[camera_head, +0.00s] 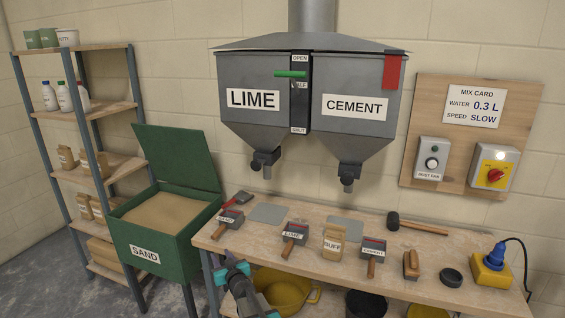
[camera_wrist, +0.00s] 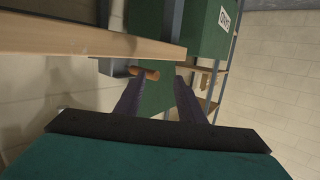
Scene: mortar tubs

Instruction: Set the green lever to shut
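The green lever (camera_head: 291,73) sits on the dark upright plate (camera_head: 300,108) between the LIME and CEMENT hoppers. Its handle lies level, below the OPEN label (camera_head: 300,58) and just above the partly covered HALF label (camera_head: 301,86). The SHUT label (camera_head: 299,130) is at the plate's bottom. My gripper (camera_head: 230,260) is low at the bench's front left edge, far below the lever. In the wrist view its two dark fingers (camera_wrist: 160,80) are apart with nothing held. The lever is not in the wrist view.
The bench (camera_head: 390,264) carries scoops, a BUFF bag (camera_head: 333,240) and a mallet (camera_head: 415,226). Its edge (camera_wrist: 100,45) is close to my fingers. A wooden scoop handle (camera_wrist: 146,73) shows near the fingertips. The green SAND bin (camera_head: 155,250) stands left. Space before the hoppers is clear.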

